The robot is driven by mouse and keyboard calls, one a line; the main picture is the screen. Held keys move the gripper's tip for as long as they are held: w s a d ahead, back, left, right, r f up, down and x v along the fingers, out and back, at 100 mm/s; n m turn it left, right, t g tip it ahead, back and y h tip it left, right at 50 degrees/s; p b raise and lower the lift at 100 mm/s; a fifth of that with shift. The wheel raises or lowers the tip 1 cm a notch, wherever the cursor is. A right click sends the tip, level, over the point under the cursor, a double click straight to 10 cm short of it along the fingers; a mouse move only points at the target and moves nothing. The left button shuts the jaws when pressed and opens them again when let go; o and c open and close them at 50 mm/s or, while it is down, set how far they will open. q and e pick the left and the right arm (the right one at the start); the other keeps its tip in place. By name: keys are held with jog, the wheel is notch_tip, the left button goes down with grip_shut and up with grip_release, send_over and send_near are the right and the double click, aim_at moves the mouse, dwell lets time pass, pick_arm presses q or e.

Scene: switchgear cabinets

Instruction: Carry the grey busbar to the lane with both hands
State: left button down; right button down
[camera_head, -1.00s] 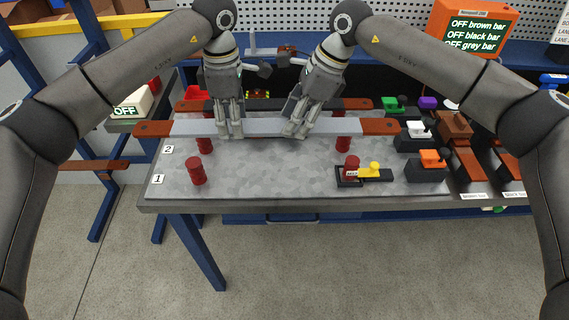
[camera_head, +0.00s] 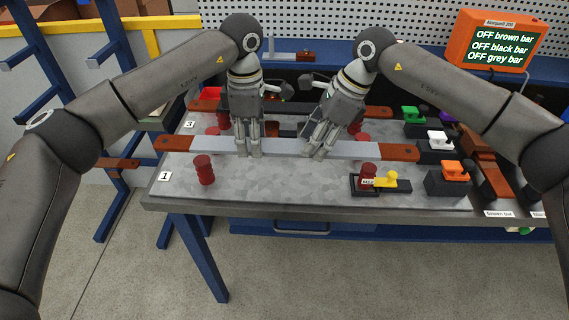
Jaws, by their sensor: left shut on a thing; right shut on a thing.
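The grey busbar (camera_head: 285,147) with brown ends runs left to right above the table in the head view. My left gripper (camera_head: 249,152) is shut on it left of its middle, and my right gripper (camera_head: 316,152) is shut on it right of its middle. The bar looks roughly level; its height above the table is hard to tell. Lane tag 1 (camera_head: 164,176) is in front of the bar and lane tag 3 (camera_head: 189,124) behind it. Red front posts stand at the left (camera_head: 204,170) and right (camera_head: 367,174). More red posts (camera_head: 362,137) stand behind the bar, partly hidden.
A bar with brown ends (camera_head: 378,113) lies farther back, partly hidden by my arms. A yellow-handled device (camera_head: 388,181) sits beside the right front post. Green, white and orange switches (camera_head: 447,178) line the right side. An orange display (camera_head: 497,40) reads OFF for all bars.

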pick_arm(q)
jog(key=shift+d+f, duration=0.1)
pick_arm(e)
jog(key=shift+w, duration=0.1)
